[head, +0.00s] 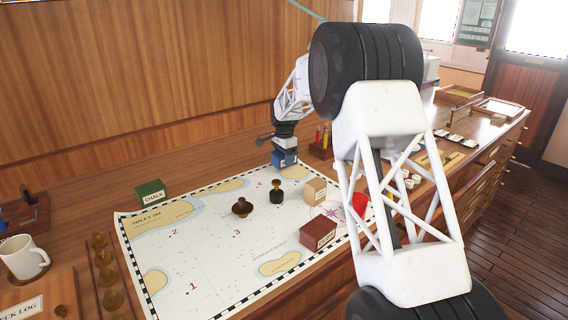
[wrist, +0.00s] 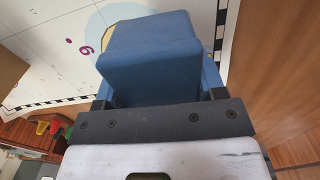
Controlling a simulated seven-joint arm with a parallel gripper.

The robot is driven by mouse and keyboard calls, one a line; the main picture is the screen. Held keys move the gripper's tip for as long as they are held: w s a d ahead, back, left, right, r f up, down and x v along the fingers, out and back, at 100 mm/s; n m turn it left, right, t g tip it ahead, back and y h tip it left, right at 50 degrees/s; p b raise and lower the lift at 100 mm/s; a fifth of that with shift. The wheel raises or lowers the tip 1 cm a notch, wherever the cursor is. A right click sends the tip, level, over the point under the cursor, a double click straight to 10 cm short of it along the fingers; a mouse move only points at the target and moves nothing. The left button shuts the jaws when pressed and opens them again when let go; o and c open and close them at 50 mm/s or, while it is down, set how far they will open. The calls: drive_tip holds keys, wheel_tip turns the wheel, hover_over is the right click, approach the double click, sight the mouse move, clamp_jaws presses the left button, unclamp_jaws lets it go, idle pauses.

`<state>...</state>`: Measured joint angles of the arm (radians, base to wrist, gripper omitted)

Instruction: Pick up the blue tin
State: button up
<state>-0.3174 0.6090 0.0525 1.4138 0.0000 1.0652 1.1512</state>
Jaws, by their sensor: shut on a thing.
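The blue tin (head: 284,157) is at the far edge of the chart, near the wooden wall. My gripper (head: 284,152) is above it, pointing down, with its jaws shut on the tin. In the wrist view the blue tin (wrist: 150,55) fills the space in front of my gripper (wrist: 158,92), between the blue fingers. I cannot tell whether the tin touches the surface or is slightly raised.
A chart (head: 190,262) covers the desk. On it stand a dark red box (head: 318,233), a tan box (head: 316,189), a black stamp (head: 276,192) and a brown knob (head: 242,207). A green chalk box (head: 151,192) and a white mug (head: 23,258) are at left.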

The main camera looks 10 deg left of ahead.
wheel_tip(320, 180, up, 7)
drive_tip(key=shift+r, duration=0.15)
idle(0.9)
